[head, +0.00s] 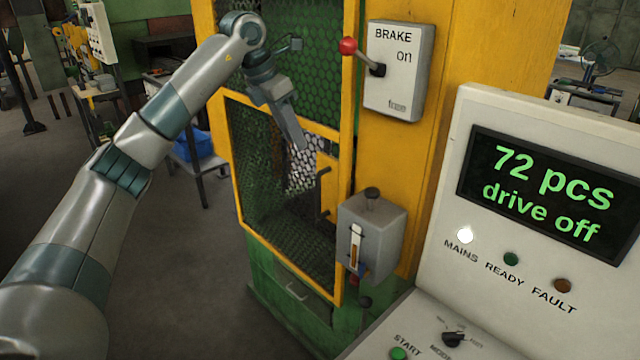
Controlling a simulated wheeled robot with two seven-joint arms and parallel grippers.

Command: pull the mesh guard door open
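The mesh guard door (272,247) has a yellow frame with dark wire mesh and sits low in the front of the yellow and green machine. It looks closed or nearly so. My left gripper (301,146) comes in from the upper left and points down in front of the door's upper part, to the left of and above the handle. It appears apart from the handle. Its fingers show nearly edge-on, so their gap is unclear, and I see nothing held. My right gripper is out of view.
A grey box (371,240) with a dark knob sits right of the door. Above is a brake box (398,70), its red-knobbed lever (348,46) near "on". A white console (550,290), reading "72 pcs drive off", fills the right. Open floor lies left of the machine.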

